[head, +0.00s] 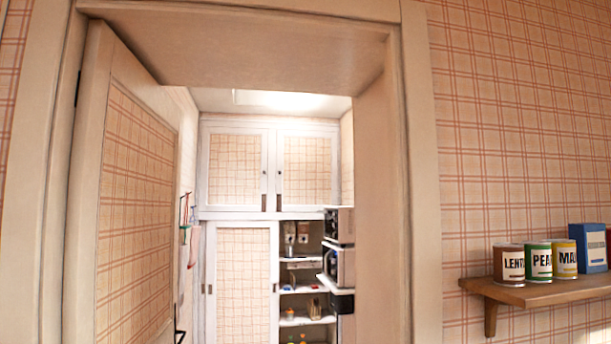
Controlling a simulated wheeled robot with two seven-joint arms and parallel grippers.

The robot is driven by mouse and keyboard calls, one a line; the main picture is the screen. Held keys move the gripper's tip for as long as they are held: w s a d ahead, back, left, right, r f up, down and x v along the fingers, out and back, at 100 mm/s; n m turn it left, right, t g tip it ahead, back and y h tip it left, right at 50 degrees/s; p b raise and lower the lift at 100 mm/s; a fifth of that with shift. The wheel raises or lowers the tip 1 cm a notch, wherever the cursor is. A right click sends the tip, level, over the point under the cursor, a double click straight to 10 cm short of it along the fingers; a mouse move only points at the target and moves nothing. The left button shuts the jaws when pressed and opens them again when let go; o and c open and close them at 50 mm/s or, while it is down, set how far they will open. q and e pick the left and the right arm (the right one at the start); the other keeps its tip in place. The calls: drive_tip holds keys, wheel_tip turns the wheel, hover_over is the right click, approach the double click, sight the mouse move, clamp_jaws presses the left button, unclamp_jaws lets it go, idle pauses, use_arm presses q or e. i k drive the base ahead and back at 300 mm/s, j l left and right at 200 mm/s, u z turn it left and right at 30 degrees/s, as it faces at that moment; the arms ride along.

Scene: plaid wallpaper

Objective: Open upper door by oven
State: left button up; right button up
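Through a doorway in the head view, a tall white cabinet with plaid panels stands at the far end. Its upper left door (235,168) and upper right door (306,169) are both shut, with dark handles near their shared middle edge. Below, a plaid lower door (243,285) covers the left part, and the right part shows open shelves (303,290). Dark stacked appliances (340,265) stand at the right of the opening; I cannot tell whether one is the oven. Neither of my grippers shows in this view.
The room door (135,200) stands open inward on the left of the wooden frame (420,200). A wall shelf (540,292) with cans (538,262) and a blue box (588,246) is on the right. Items hang on the left wall (187,230) beyond the doorway.

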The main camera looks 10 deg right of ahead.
sight(307, 162)
drive_tip(key=i+z, duration=0.2)
drive_tip(key=i, duration=2.9)
drive_tip(key=i+u, duration=0.15)
drive_tip(key=i, duration=2.1)
